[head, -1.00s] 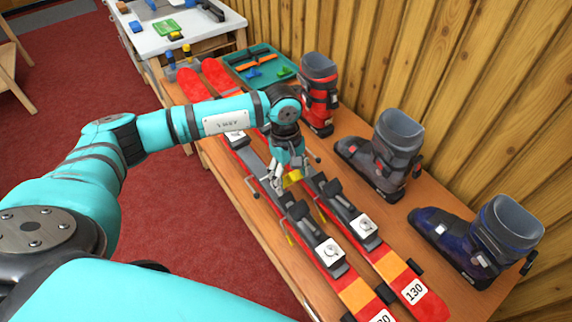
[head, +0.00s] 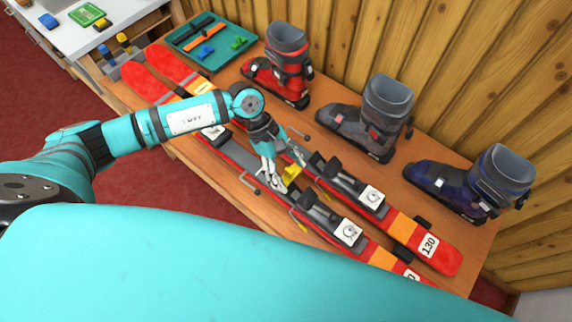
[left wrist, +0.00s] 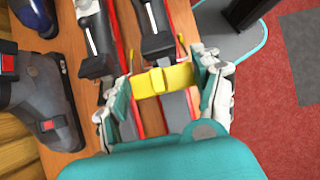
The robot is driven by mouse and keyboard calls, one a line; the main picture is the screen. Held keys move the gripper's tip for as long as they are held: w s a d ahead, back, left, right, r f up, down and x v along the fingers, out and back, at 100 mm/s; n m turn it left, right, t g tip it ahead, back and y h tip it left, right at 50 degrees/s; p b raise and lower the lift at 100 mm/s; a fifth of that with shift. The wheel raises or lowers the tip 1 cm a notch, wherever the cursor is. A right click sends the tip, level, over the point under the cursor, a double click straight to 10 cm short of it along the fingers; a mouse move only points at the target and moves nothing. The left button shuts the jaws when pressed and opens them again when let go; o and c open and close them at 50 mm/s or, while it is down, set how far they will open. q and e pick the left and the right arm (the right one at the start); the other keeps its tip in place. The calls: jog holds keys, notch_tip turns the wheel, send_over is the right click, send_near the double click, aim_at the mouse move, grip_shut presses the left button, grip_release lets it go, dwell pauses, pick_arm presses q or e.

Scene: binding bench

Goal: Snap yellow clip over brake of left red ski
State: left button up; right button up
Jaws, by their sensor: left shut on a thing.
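The left red ski (head: 379,257) lies on the bench on the near side of a second red ski (head: 402,229), parallel to it. Both have black-and-grey bindings. My left gripper (head: 279,184) is over the skis near the left ski's binding, shut on the yellow clip (head: 293,171). In the left wrist view the clip (left wrist: 163,80) spans between the two fingers, above the skis. A thin yellow-tipped brake arm (head: 300,226) shows beside the left ski's binding. I cannot tell whether the clip touches a ski. My right gripper is not in view.
Red (head: 281,70), grey (head: 370,118) and blue (head: 478,183) boots stand behind the skis along the wooden wall. A green tray (head: 212,42) with small parts sits at the bench's far end. A white table (head: 75,50) stands beyond.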

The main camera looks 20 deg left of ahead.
aim_at(287, 179)
pick_arm(q)
jog(key=f+b, duration=0.1)
jog(key=f, duration=0.1)
jog(key=f+b, duration=0.1)
jog(key=f, duration=0.1)
jog(key=shift+a+f+b, duration=0.2)
jog(key=shift+f+b, duration=0.1)
jog(key=shift+f, duration=0.1)
jog(key=shift+f+b, duration=0.25)
jog(key=shift+b, duration=0.1)
jog(key=shift+f, duration=0.2)
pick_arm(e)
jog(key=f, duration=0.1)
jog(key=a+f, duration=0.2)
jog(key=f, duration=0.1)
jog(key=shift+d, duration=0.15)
pick_arm(q)
jog(key=o, duration=0.5)
jog(key=c, duration=0.5)
jog(key=shift+c, duration=0.2)
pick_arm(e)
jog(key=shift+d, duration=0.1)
pick_arm(q)
jog(key=shift+b, duration=0.45)
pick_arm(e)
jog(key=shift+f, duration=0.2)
